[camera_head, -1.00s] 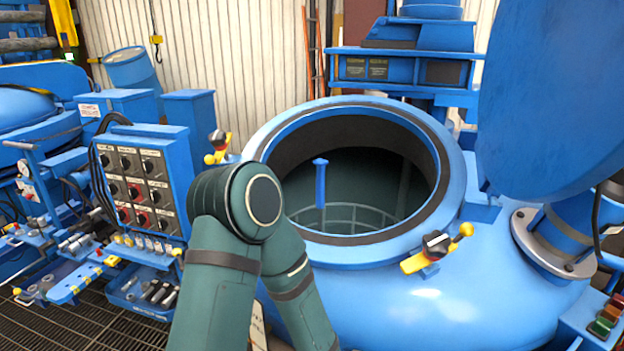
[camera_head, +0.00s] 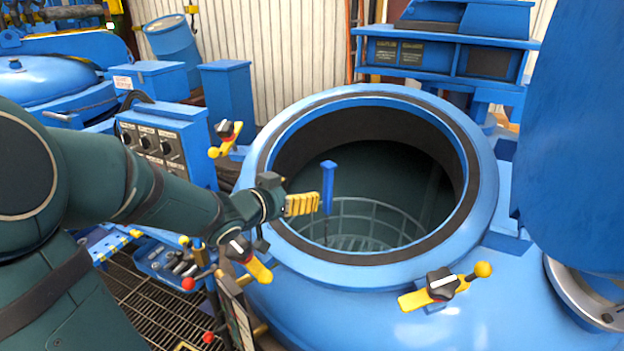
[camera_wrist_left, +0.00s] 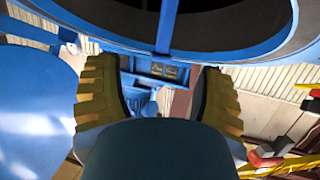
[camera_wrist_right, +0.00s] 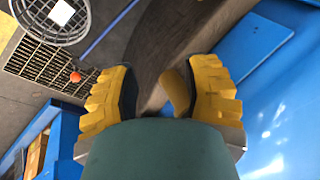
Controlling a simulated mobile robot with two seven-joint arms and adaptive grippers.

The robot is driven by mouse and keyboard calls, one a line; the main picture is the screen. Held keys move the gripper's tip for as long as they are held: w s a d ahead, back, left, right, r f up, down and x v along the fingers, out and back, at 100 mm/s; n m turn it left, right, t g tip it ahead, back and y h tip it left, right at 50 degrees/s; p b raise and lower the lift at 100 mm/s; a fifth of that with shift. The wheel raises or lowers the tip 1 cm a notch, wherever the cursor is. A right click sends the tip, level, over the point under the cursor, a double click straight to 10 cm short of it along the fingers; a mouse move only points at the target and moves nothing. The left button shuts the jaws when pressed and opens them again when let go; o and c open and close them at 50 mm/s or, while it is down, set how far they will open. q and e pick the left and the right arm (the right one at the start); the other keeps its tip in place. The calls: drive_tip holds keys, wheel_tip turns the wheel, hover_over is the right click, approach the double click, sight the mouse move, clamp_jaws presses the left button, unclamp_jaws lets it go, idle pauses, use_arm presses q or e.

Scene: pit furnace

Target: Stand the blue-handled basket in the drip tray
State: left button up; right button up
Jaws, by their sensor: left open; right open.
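The wire basket (camera_head: 372,222) stands inside the open round furnace (camera_head: 478,190). Its blue handle (camera_head: 327,188) rises upright at the basket's left side. My left gripper (camera_head: 303,205) is open over the furnace mouth, its yellow fingers just left of the handle. In the left wrist view a blue bar (camera_wrist_left: 167,28), apparently the handle, shows beyond the gap between the open fingers (camera_wrist_left: 158,85). My right gripper (camera_wrist_right: 157,85) is open in its wrist view and outside the head view. I cannot identify the drip tray with certainty.
The raised blue lid (camera_head: 568,130) stands at the right. Yellow clamps (camera_head: 440,287) sit around the furnace rim. A control box (camera_head: 165,140) stands at the left. The right wrist view shows a round grey mesh object (camera_wrist_right: 52,38) over floor grating (camera_wrist_right: 35,68).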

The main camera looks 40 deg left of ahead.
sight(326, 181)
use_arm(q)
drive_tip(key=b+x, duration=0.1)
drive_tip(key=x, duration=0.2)
drive_tip(key=b+x, duration=0.2)
drive_tip(key=x, duration=0.2)
drive_tip(key=b+x, duration=0.1)
drive_tip(key=x, duration=0.2)
drive_tip(key=shift+w+a+f+b, duration=0.15)
drive_tip(key=shift+w+a+b, duration=0.05)
drive_tip(key=shift+a+b, duration=0.15)
drive_tip(key=shift+w, duration=0.6)
clamp_jaws()
drive_tip(key=shift+f, duration=0.1)
